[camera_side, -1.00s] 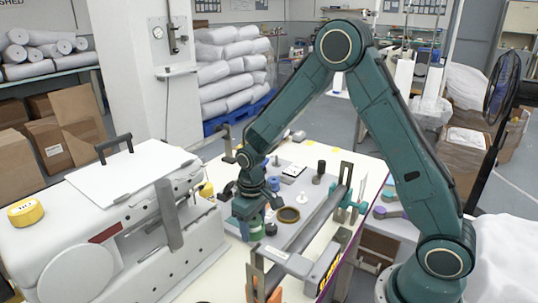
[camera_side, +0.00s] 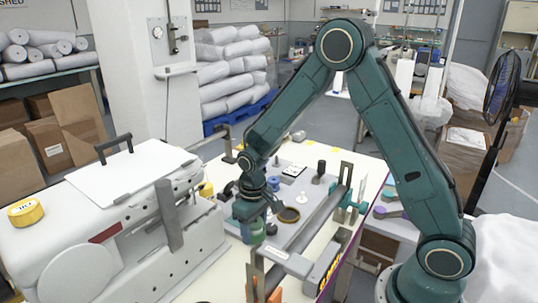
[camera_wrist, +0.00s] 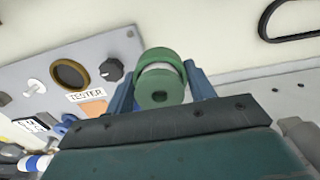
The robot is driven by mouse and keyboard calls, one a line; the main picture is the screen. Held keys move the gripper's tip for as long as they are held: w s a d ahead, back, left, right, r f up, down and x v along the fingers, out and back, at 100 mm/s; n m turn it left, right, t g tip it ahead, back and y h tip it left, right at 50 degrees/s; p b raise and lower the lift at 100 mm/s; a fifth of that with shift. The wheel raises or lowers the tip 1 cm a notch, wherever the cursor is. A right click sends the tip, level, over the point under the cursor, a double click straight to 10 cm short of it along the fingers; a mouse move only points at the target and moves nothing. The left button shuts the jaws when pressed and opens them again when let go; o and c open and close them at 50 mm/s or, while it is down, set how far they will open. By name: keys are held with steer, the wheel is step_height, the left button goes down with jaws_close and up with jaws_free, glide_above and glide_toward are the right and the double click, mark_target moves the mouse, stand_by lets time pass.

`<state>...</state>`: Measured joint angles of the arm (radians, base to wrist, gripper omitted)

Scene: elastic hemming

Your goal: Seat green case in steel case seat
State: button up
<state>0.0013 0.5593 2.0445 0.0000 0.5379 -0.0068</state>
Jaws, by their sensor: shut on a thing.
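The green case (camera_wrist: 158,93) is a short round piece with a pale band and a dark hole in its end. It sits between the two blue fingers of my gripper (camera_wrist: 161,84), which is shut on it. In the side view the case (camera_side: 257,233) shows below my gripper (camera_side: 252,215), near the left edge of the grey panel. I cannot make out the steel case seat in either view. It may be hidden by the case or my gripper, and I cannot tell whether the case touches anything below.
The grey panel (camera_wrist: 25,82) carries a brass ring (camera_wrist: 70,73), a black knob (camera_wrist: 111,69) and a TESTER label (camera_wrist: 86,97). A white machine (camera_side: 120,235) stands close on the left. A long grey bar (camera_side: 318,222) lies to the right of my gripper.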

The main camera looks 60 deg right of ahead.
steer(key=shift+w+d+r, duration=0.2)
steer(key=shift+w+d, duration=0.05)
steer(key=shift+w, duration=0.2)
steer(key=w+d+r+n, duration=0.6)
steer(key=d, duration=0.4)
steer(key=w+d+r+n, duration=0.6)
steer(key=d+r, duration=0.1)
steer(key=d, duration=0.2)
steer(key=shift+d+r+n, duration=0.15)
steer(key=shift+d+n, duration=0.15)
steer(key=shift+d, duration=0.05)
step_height(320, 180, down, 16)
steer(key=shift+r, duration=0.1)
steer(key=shift+f, duration=1.95)
steer(key=shift+f, duration=0.1)
